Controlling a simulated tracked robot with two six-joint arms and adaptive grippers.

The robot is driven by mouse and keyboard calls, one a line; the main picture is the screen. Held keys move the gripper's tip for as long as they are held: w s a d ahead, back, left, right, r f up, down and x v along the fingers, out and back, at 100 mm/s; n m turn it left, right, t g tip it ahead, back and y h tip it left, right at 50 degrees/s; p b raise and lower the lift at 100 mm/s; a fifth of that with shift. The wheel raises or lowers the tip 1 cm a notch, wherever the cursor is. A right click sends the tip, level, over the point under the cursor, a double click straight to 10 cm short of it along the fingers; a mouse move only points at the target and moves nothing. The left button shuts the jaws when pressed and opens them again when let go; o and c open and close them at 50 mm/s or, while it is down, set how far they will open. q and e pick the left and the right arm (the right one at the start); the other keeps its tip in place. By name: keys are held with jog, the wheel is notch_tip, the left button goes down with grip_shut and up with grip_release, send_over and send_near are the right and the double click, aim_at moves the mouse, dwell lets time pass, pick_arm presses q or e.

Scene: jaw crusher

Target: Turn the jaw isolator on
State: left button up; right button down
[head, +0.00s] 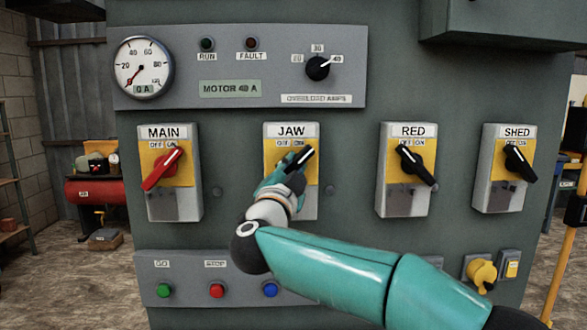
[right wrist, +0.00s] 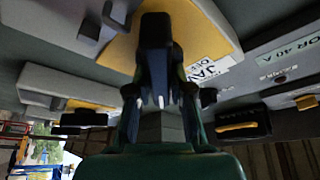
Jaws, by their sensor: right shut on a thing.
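The jaw isolator (head: 304,204) is a grey box with a yellow plate, labelled JAW, with OFF and ON marks above its black handle (head: 305,156). The handle's visible end points up and right, toward the ON mark. My right gripper (head: 294,168) is shut on this handle and hides its lower part. In the right wrist view the black handle (right wrist: 156,45) stands between the two fingers of my right gripper (right wrist: 160,100), against the yellow plate. My left gripper is not in view.
The MAIN isolator (head: 174,205) has a red handle tilted up and right. The RED isolator (head: 406,204) and SHED isolator (head: 500,200) have black handles tilted up and left. A button panel (head: 190,268) lies below, partly behind my right arm. A gauge (head: 142,67) is above.

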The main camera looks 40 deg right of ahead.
jog(key=shift+f, duration=0.15)
jog(key=c, duration=1)
grip_release()
jog(key=shift+c, duration=0.2)
jog(key=v, duration=1.2)
jog(key=shift+s+d, duration=0.1)
